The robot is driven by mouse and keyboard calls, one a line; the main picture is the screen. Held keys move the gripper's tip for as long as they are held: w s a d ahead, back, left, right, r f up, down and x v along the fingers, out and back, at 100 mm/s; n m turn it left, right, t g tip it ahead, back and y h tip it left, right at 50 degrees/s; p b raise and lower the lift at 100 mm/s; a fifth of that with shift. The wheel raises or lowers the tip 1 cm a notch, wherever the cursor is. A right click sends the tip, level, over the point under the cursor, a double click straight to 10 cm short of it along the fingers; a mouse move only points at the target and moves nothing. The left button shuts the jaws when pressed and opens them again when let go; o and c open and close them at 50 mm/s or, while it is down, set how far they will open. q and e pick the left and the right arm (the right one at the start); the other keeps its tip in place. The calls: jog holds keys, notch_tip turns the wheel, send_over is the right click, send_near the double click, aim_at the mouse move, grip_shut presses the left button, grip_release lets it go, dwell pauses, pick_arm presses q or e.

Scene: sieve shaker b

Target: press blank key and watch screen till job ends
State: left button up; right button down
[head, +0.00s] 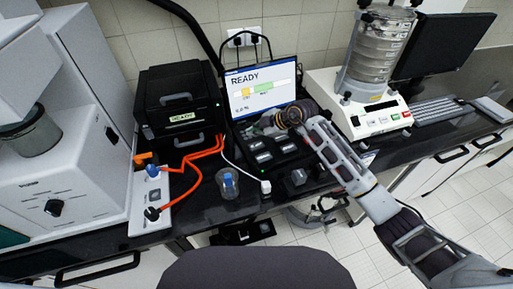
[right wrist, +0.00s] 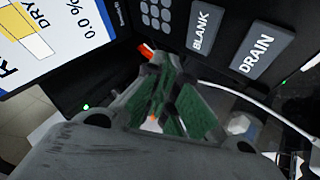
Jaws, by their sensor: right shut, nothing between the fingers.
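The screen (head: 262,72) of the black instrument reads READY above a bar with yellow and green parts. It also shows, turned, at the upper left of the right wrist view (right wrist: 62,30), with DRY and 0.0 % readable. The grey BLANK key (right wrist: 205,27) is at the top of that view, beside the DRAIN key (right wrist: 262,52). My right gripper (head: 278,122) is in front of the screen's lower edge, above the key panel, and hides part of it. Its shut, empty fingers (right wrist: 163,68) appear just below the BLANK key; contact cannot be told. My left gripper is out of view.
A black box (head: 180,100) with orange cables stands left of the screen. A beaker with a blue item (head: 228,183) stands on the front bench. A sieve shaker (head: 370,105), keyboard (head: 440,110) and dark monitor (head: 445,45) are at the right.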

aim_at(255, 147)
jog(key=shift+f+b, duration=0.6)
jog(key=shift+f, duration=0.2)
jog(key=shift+f+b, duration=0.3)
jog(key=shift+f, duration=0.9)
jog(key=shift+f, duration=0.35)
jog(key=shift+f, duration=0.55)
dwell(1.5)
jog(key=shift+r, duration=0.1)
jog(key=shift+r+p, duration=0.85)
jog(key=shift+p, duration=0.35)
jog(key=shift+r+p, duration=2.5)
jog(key=shift+r, duration=0.05)
